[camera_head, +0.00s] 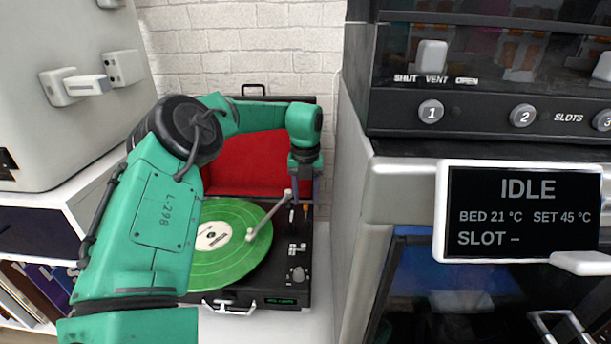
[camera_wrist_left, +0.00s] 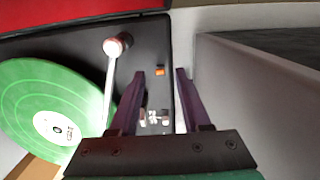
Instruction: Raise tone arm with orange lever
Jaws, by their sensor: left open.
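The turntable (camera_head: 283,290) holds a green record (camera_head: 228,262) with a white label. Its pale tone arm (camera_head: 266,223) reaches from a round pivot to a head over the record; I cannot tell whether the head touches it. The tone arm also shows in the left wrist view (camera_wrist_left: 109,85). The small orange lever (camera_wrist_left: 160,72) sits on the black deck to the right of the pivot. My left gripper (camera_wrist_left: 160,74) is open, with the lever seen between its purple fingertips, apart from both. In the head view this gripper (camera_head: 306,202) is above the deck's right side.
The raised red-lined lid (camera_head: 240,165) stands behind the deck. A grey machine with an IDLE display (camera_head: 520,212) is close on the right. A pale cabinet (camera_head: 60,130) stands on the left. A knob (camera_head: 297,274) is on the deck's front right.

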